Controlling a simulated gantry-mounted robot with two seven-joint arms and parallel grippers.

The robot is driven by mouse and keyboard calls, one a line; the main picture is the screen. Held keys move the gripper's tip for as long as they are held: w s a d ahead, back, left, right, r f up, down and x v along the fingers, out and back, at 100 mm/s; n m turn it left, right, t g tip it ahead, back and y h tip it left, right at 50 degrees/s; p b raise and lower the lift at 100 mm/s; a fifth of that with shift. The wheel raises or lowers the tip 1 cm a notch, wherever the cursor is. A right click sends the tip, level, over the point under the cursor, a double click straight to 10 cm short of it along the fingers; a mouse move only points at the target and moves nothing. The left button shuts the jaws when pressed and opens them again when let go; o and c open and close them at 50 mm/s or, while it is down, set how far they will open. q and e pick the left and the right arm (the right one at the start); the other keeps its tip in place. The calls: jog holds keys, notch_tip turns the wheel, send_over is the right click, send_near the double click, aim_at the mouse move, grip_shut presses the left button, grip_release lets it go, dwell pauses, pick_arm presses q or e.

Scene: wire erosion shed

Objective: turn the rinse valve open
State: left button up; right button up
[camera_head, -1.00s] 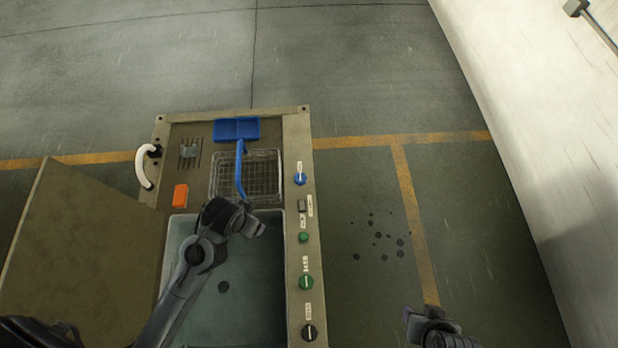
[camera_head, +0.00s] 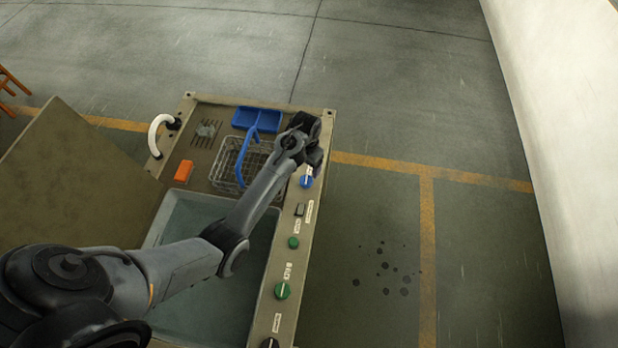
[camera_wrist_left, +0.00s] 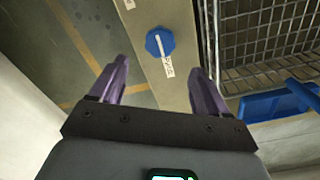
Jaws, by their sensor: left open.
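A blue knob (camera_head: 306,182) with a white pointer line sits at the far end of the machine's right-hand control rail. It looks like the rinse valve, but its white label is too small to read surely. In the left wrist view the blue knob (camera_wrist_left: 160,41) lies ahead of the fingers, its pointer running lengthwise along the rail. My left gripper (camera_head: 314,156) is above the rail, just beyond the knob in the head view. In the wrist view its fingers (camera_wrist_left: 160,78) are apart with nothing between them. My right gripper is out of view.
A wire basket (camera_head: 228,170), blue tray (camera_head: 243,118), orange block (camera_head: 183,171) and basin (camera_head: 174,206) lie left.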

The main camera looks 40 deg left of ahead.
aim_at(307, 179)
pick_arm(q)
notch_tip(307, 179, down, 8)
jog(key=shift+f, duration=0.1)
dwell(0.4)
jog(key=c, duration=1)
